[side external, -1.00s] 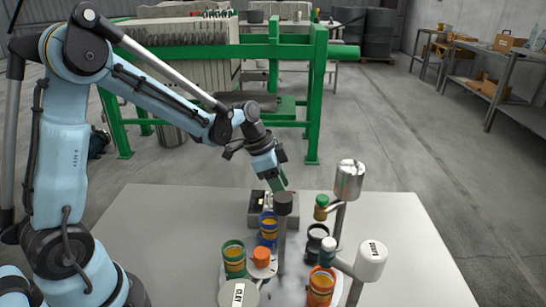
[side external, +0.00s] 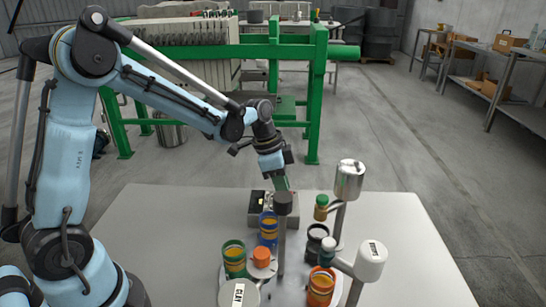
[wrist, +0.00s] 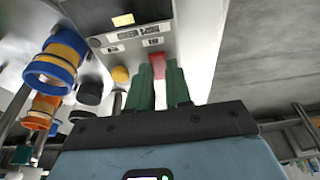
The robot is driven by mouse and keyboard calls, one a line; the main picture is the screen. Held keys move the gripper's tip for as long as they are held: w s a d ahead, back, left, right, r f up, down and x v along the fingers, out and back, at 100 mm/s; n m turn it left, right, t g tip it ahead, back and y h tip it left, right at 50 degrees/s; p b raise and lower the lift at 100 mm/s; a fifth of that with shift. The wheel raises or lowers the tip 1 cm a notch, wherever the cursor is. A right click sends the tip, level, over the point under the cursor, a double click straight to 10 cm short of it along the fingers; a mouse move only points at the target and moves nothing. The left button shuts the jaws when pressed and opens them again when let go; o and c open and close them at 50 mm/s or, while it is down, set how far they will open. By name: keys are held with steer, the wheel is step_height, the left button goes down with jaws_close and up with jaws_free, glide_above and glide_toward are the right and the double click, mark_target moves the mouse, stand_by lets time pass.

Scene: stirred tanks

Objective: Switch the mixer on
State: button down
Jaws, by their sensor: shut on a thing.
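A grey control box (side external: 259,208) stands on the table behind the cups, and its labelled face (wrist: 112,18) fills the top of the wrist view. A red switch lever (wrist: 156,66) sticks out of it. My gripper (wrist: 163,80) has its green fingers on either side of the lever, shut on it. In the side view my gripper (side external: 281,184) reaches down to the right part of the box, and the lever is hidden there.
Cups with coloured bands stand close in front of the box: a blue one (side external: 268,229), a green one (side external: 234,259) and an orange one (side external: 320,287). A small yellow knob (wrist: 120,75) is left of my fingers in the wrist view. The table's left side (side external: 150,225) is clear.

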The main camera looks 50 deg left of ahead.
steer(key=shift+w+d+g+y, duration=0.25)
steer(key=shift+g+y, duration=0.65)
steer(key=c, duration=1)
jaws_free()
steer(key=shift+c, duration=0.2)
steer(key=shift+r, duration=0.1)
step_height(320, 180, up, 12)
steer(key=shift+s+a, duration=0.3)
steer(key=shift+s, duration=0.1)
